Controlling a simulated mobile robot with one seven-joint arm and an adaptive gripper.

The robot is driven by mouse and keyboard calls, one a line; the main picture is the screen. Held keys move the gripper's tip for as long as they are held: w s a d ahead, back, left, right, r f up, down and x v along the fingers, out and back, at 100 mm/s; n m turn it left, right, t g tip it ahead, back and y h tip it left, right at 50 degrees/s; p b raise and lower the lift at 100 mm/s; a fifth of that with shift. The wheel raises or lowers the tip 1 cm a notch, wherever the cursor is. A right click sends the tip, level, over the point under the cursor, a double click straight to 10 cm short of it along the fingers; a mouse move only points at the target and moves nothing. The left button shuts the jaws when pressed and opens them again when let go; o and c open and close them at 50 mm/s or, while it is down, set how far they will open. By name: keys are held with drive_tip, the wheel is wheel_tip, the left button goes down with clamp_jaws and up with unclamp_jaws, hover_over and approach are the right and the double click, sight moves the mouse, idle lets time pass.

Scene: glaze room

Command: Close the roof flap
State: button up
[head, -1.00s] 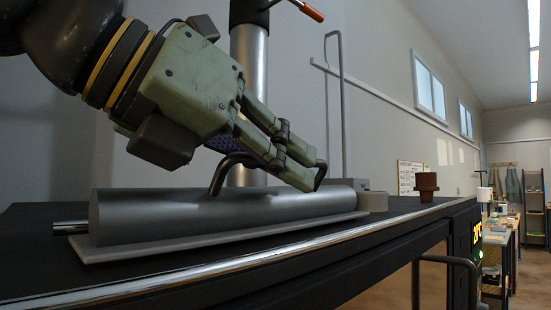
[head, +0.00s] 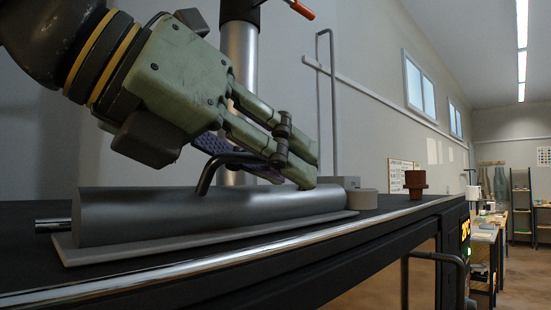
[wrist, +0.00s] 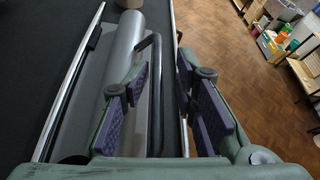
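The roof flap (head: 220,213) is a long grey rounded cover lying along the dark roof top, with a dark bent bar handle (head: 204,174) on it. In the wrist view the flap (wrist: 120,50) runs lengthwise at left and the handle (wrist: 155,95) stands between the fingers. My gripper (head: 292,165) is over the flap, fingers slanting down to the right. It is open, with purple-padded fingers on both sides of the handle, and gaps show beside the bar in the wrist view (wrist: 168,97). The handle's far end is hidden behind my fingers in the head view.
A pale plate (head: 100,251) lies under the flap, on the black top with a shiny front edge rail (head: 190,267). A brown pot (head: 415,184) stands at the far end. A vertical metal pipe (head: 238,75) rises behind.

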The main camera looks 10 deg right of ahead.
drive_tip(key=shift+a, duration=0.1)
drive_tip(key=v, duration=0.7)
drive_tip(key=shift+s+a+r, duration=0.1)
drive_tip(key=shift+s+a, duration=0.05)
idle(0.5)
